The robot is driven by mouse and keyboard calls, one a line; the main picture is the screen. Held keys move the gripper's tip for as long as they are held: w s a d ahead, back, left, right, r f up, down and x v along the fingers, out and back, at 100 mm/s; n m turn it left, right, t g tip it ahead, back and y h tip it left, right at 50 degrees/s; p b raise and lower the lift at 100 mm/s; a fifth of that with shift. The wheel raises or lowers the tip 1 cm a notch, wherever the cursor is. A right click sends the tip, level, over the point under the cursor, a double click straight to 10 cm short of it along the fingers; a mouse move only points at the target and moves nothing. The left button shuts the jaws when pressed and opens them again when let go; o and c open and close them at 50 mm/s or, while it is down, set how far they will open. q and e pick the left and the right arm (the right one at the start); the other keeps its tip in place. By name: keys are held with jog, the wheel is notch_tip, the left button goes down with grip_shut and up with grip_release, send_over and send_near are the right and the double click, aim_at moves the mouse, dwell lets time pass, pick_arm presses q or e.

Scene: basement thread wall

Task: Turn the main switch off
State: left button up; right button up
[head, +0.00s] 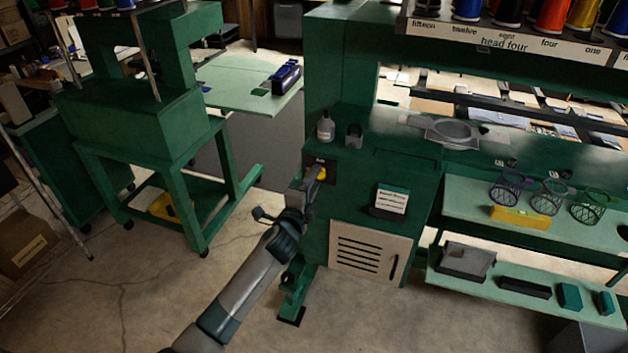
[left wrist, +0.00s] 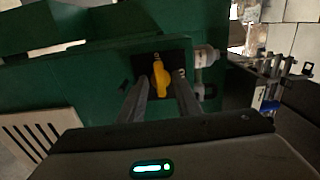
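The main switch is a yellow knob (head: 321,173) on a dark plate, set in the front of the green machine cabinet. It also shows in the left wrist view (left wrist: 161,80), where its handle runs roughly up and down the picture. Small marks on the plate are too small to read. My left gripper (head: 312,183) is at the switch, its arm reaching up from below. In the left wrist view, its two fingers (left wrist: 161,102) are apart, one on each side of the knob's near end. I cannot tell whether they touch it. My right gripper is not in view.
A small bottle (head: 326,128) and a dark cup (head: 354,136) stand on the cabinet top above the switch. A sign card (head: 391,200) and a vented panel (head: 366,252) are to the right and below. The concrete floor (head: 150,290) at the left is mostly clear.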

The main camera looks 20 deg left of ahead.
pick_arm(q)
jog(key=shift+s, duration=0.15)
jog(key=s+b, duration=0.3)
jog(key=s, duration=1.4)
jog(key=shift+a+b, duration=0.3)
